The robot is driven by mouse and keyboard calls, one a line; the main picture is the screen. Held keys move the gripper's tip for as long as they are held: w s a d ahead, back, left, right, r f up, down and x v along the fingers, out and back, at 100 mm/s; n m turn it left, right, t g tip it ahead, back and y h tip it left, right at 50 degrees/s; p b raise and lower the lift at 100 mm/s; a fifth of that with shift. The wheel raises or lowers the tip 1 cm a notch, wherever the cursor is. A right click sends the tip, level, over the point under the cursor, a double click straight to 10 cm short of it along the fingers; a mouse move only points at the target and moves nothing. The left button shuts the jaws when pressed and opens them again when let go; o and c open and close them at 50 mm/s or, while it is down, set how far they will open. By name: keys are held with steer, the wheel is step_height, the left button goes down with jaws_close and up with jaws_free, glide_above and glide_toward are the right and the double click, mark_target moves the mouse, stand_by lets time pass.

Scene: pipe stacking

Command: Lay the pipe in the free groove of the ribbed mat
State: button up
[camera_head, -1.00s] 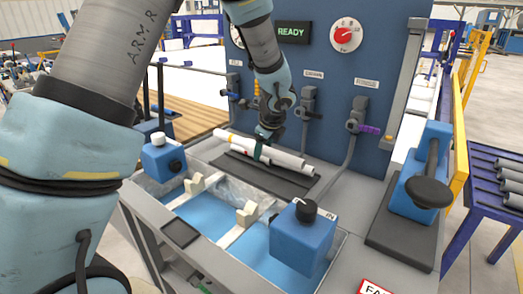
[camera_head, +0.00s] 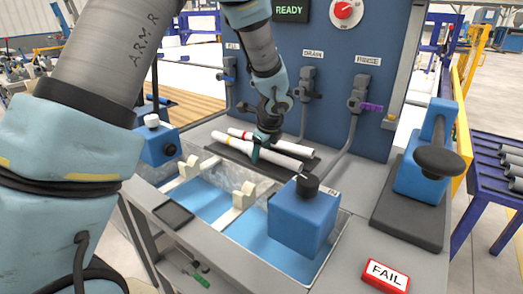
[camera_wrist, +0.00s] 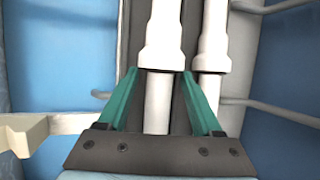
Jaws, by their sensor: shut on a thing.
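My gripper (camera_head: 256,153) is shut around the middle of a white pipe (camera_head: 281,158) with coloured bands near its left end. In the wrist view the teal fingers (camera_wrist: 166,92) sit on both sides of this pipe (camera_wrist: 157,112). A second white pipe (camera_head: 288,146) lies behind it on the dark ribbed mat (camera_head: 239,161), roughly parallel, with a gap between them. The second pipe also shows on the right in the wrist view (camera_wrist: 208,95). The held pipe is over the front part of the mat; I cannot tell whether it touches. The grooves are mostly hidden.
A tank with blue water (camera_head: 204,199) and cream cradles (camera_head: 243,196) lies in front of the mat. Blue boxes (camera_head: 303,220) stand at its ends. A blue panel with valves (camera_head: 308,93) rises behind. A press-like blue device (camera_head: 428,165) stands at right.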

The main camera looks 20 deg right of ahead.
steer(key=shift+f, duration=0.2)
stand_by(0.4)
steer(key=o, duration=1.5)
steer(key=shift+a, duration=0.1)
steer(key=shift+s, duration=0.1)
